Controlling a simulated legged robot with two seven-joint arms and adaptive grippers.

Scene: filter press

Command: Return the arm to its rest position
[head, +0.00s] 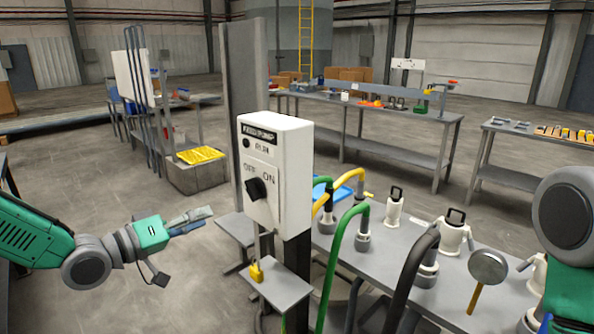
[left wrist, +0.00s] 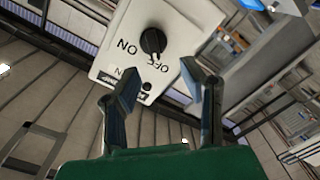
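My left gripper (head: 190,222) is to the left of the white switch box (head: 275,165), apart from it, pointing right over open floor. In the left wrist view its two fingers (left wrist: 160,78) are spread with nothing between them. The white box (left wrist: 185,25) shows beyond them. Its black rotary knob (head: 256,188) sits below the OFF and ON labels; it also shows in the left wrist view (left wrist: 153,41). I cannot tell for sure which label it points to. My right arm shows at the right edge; its gripper is out of view.
A yellow padlock (head: 256,272) is at a small grey shelf (head: 285,290) below the box. The grey table (head: 400,238) at right holds hoses, several white canisters and a round-headed tool (head: 487,268). Floor (head: 110,190) around my left arm is free.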

